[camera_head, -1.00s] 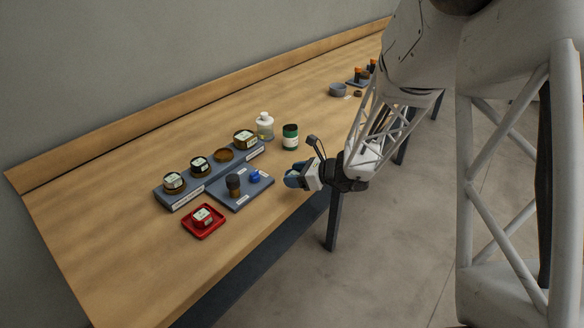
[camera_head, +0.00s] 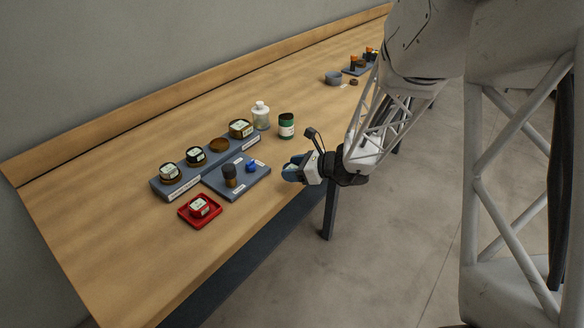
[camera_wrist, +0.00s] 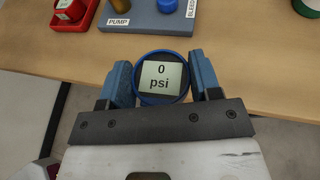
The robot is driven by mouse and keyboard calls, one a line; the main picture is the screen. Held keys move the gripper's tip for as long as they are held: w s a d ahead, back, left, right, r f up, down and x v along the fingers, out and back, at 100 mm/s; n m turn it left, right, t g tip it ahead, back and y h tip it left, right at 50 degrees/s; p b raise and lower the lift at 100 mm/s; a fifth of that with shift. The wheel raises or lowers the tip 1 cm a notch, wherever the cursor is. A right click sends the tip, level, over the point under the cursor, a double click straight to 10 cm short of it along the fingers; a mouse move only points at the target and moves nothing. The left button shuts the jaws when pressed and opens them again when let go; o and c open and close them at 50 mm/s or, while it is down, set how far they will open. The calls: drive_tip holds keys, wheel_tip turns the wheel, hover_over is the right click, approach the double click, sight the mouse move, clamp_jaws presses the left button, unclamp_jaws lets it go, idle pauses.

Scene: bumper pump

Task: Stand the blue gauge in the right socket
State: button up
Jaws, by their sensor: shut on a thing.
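My gripper (camera_wrist: 161,82) is shut on the blue gauge (camera_wrist: 161,53), a round blue-rimmed gauge with a pale face reading "0 psi". In the head view the gripper (camera_head: 294,170) is at the table's front edge, right of the fixtures, and mostly hides the gauge. A long grey rack (camera_head: 181,191) holds several dark round gauges with pale faces. One brown, empty-looking socket (camera_head: 219,145) lies between the rack's second gauge from the left and its rightmost gauge. The rack's label text is too small to read.
A red tray (camera_head: 186,212) holds a red gauge (camera_head: 199,207). A white bottle (camera_head: 261,117) and green jar (camera_head: 286,127) stand behind. Bare table lies front left.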

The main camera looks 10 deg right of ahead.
drive_tip(key=w+a+r, duration=0.5)
drive_tip(key=w+a, duration=0.5)
drive_tip(key=w, duration=0.1)
wheel_tip(320, 180, up, 5)
hover_over(221, 146)
drive_tip(key=shift+t, duration=0.4)
drive_tip(key=shift+f, duration=0.1)
drive_tip(key=shift+f, duration=3.1)
drive_tip(key=shift+f, duration=1.85)
drive_tip(key=shift+f, duration=0.3)
